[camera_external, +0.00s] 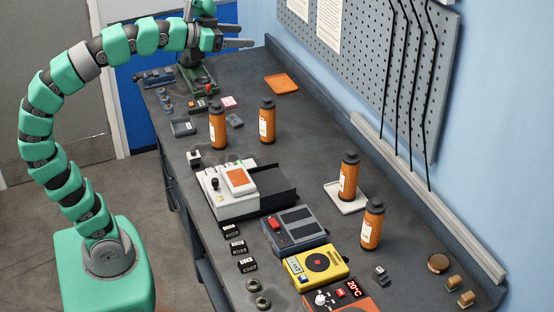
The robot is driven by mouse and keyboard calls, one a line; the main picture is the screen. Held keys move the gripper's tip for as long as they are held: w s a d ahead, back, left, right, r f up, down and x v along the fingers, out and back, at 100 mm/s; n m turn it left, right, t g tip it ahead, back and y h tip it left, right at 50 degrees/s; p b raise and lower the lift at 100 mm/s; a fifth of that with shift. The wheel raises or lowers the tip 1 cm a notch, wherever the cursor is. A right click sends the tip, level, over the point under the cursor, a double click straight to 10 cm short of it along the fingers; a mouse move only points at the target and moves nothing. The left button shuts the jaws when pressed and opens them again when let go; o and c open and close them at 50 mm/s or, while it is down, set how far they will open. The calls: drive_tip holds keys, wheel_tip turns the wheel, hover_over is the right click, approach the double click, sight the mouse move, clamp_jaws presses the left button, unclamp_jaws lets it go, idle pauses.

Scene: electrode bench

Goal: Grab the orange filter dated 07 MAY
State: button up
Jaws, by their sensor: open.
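Several orange cylindrical filters with black caps and pale labels stand upright on the dark bench. Two are toward the far end, a left one (218,128) and a right one (267,123). A third filter (348,180) stands on a small white tray (345,203). The nearest filter (371,228) stands on the bench in front of that tray. The label dates are too small to read, so I cannot tell which one says 07 MAY. My gripper (240,42) is open and empty, high over the far end of the bench, pointing right, apart from all the filters.
A white device (228,204), a grey device (294,232), a yellow device (315,264) and a red display unit (345,296) line the front. An orange tray (281,84) lies at the back. A pegboard wall (385,70) bounds the right. Bench between the filter pairs is partly clear.

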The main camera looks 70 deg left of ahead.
drive_tip(key=shift+o, duration=0.2)
drive_tip(key=w+a+f+n+g+y, duration=0.1)
drive_tip(key=w+a+f, duration=0.2)
drive_tip(key=w+f, duration=0.25)
drive_tip(key=w+a+f+n+y, duration=0.1)
drive_tip(key=w+a+f, duration=0.2)
drive_tip(key=w+f, duration=0.25)
drive_tip(key=n+g+y, duration=0.3)
drive_tip(key=n+y, duration=0.2)
approach(263, 117)
drive_tip(key=shift+y, duration=0.3)
drive_tip(key=shift+x, duration=4)
drive_tip(key=shift+x, duration=2.45)
drive_tip(key=shift+d+f, duration=0.1)
drive_tip(key=shift+d, duration=0.05)
